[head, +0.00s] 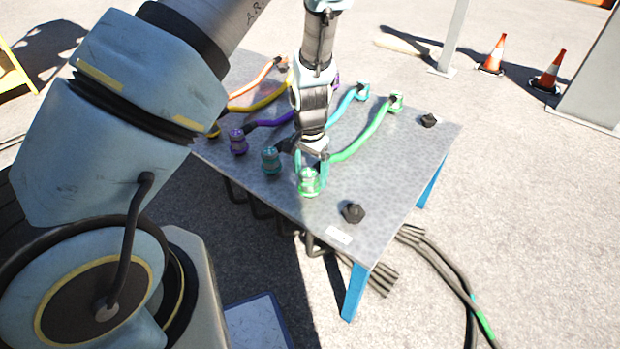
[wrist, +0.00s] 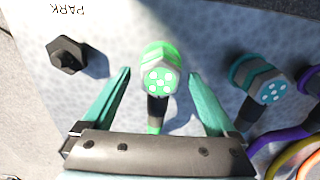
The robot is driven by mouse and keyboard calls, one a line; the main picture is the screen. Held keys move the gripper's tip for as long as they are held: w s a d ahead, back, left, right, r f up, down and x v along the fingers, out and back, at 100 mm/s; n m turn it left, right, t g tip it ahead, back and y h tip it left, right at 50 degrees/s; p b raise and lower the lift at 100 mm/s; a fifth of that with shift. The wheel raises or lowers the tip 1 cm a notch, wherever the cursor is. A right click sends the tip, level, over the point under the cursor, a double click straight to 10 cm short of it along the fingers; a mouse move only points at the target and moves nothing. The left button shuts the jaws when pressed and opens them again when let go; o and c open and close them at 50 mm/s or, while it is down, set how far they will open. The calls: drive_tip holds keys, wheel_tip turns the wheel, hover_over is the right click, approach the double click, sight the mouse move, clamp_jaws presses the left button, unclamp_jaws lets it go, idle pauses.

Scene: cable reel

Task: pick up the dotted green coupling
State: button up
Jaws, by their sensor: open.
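The dotted green coupling (wrist: 160,80) shows in the wrist view with pale dots on its end face, and a dark and green hose runs from it toward my gripper's base. In the head view the green coupling (head: 309,183) sits near the front edge of the metal table. My gripper (wrist: 162,80) is open, with one teal finger on each side of the coupling and a visible gap to both. In the head view my gripper (head: 311,165) is right at the coupling, partly covering its upper part. Whether the fingers touch it is not clear there.
A teal dotted coupling (wrist: 266,84) stands close to the right finger in the wrist view. A purple coupling (head: 238,142) lies further left on the table (head: 400,165). A black knob (head: 353,212) stands right of the green coupling. A second green coupling (head: 397,101) is at the far edge.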

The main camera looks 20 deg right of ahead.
drive_tip(key=shift+f, duration=0.15)
clamp_jaws()
idle(0.7)
